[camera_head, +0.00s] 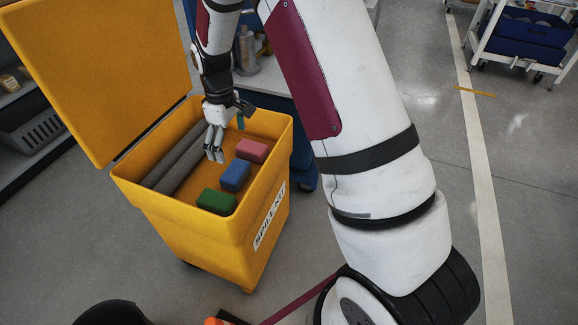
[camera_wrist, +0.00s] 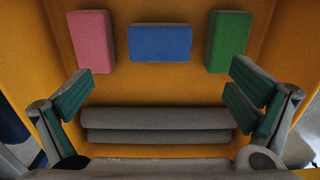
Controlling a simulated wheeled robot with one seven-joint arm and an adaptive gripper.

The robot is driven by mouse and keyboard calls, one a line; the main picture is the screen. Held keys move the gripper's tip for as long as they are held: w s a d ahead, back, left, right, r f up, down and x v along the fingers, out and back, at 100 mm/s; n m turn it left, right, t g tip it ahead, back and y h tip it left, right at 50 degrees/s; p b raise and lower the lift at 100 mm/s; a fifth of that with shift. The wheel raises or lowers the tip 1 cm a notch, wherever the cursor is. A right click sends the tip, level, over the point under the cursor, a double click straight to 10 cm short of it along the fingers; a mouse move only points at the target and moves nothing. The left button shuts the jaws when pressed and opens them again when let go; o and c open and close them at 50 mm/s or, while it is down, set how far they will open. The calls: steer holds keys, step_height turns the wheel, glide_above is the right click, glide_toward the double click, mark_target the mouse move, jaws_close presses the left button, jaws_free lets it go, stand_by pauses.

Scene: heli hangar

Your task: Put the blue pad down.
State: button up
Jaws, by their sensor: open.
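The blue pad (camera_head: 235,175) lies on the floor of the yellow bin (camera_head: 262,215), between the pink pad (camera_head: 252,150) and the green pad (camera_head: 216,201). In the wrist view the blue pad (camera_wrist: 160,43) lies near the far wall, clear of my fingers. My gripper (camera_head: 226,142) is inside the bin's opening, above the grey rolls and beside the row of pads. In the wrist view my gripper (camera_wrist: 162,90) has its green-faced fingers spread wide, with nothing held between them.
Grey rolls (camera_head: 178,160) lie along the bin's left side. The bin's open lid (camera_head: 100,70) stands up at the left. A blue cart (camera_head: 270,95) with bottles stands behind the bin. A white trolley (camera_head: 515,40) is at the far right, with clear floor before it.

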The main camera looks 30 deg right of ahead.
steer(key=s+r+m, duration=0.3)
steer(key=s+r, duration=1.4)
steer(key=r, duration=0.2)
steer(key=s+r+m, duration=0.2)
steer(key=s+m, duration=0.2)
steer(key=s, duration=2)
steer(key=shift+a+r, duration=0.2)
steer(key=shift+r, duration=0.05)
step_height(320, 180, up, 31)
steer(key=t+p, duration=0.4)
steer(key=p, duration=2.5)
steer(key=shift+d, duration=0.25)
